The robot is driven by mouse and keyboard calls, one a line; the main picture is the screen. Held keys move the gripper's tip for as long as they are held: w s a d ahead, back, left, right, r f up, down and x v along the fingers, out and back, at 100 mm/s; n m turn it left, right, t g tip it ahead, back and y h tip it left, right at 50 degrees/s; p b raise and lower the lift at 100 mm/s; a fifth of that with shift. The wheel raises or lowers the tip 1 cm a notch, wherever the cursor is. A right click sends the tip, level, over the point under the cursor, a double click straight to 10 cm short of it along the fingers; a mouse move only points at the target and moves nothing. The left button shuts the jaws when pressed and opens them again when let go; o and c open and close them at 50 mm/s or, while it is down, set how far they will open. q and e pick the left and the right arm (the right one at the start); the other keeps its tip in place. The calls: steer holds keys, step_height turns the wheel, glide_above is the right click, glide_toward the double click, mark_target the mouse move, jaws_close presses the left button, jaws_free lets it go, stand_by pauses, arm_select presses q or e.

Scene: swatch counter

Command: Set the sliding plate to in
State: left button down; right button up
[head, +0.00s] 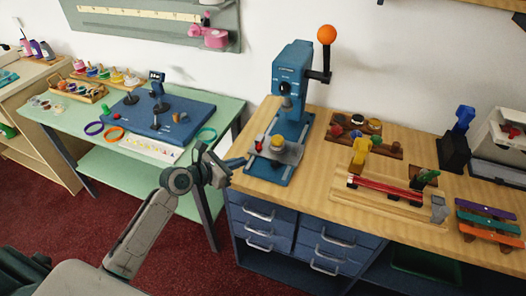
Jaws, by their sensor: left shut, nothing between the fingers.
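The blue press (292,70) stands at the left end of the wooden counter. Its grey sliding plate (291,153) sits low over the blue base, below the press head, with a red knob (260,140) and a yellow piece (277,142) on it. I cannot tell exactly how far the plate is slid. My left gripper (240,162) is shut and empty, just left of the plate near the counter's left edge. I cannot tell whether its tips touch the plate or base. My right gripper is not in view.
The press has a side lever with an orange ball (326,34). Right of it are a wooden tray of stamps (392,148) and a wooden jig with red rails (385,188). A green table (60,115) with a blue board (180,128) stands left. Blue drawers (258,211) are below.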

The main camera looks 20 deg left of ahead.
mark_target(275, 151)
arm_select(q)
steer(key=x, duration=0.3)
steer(key=p+x, duration=0.1)
steer(key=x, duration=0.2)
steer(key=r+x, duration=0.1)
steer(key=x, duration=0.2)
steer(key=shift+w+d+f+p, duration=0.1)
steer(key=shift+w+d+p, duration=0.15)
steer(key=shift+w+p, duration=0.15)
steer(key=w, duration=0.8)
steer(key=shift+w+d, duration=0.15)
steer(key=shift+w, duration=0.2)
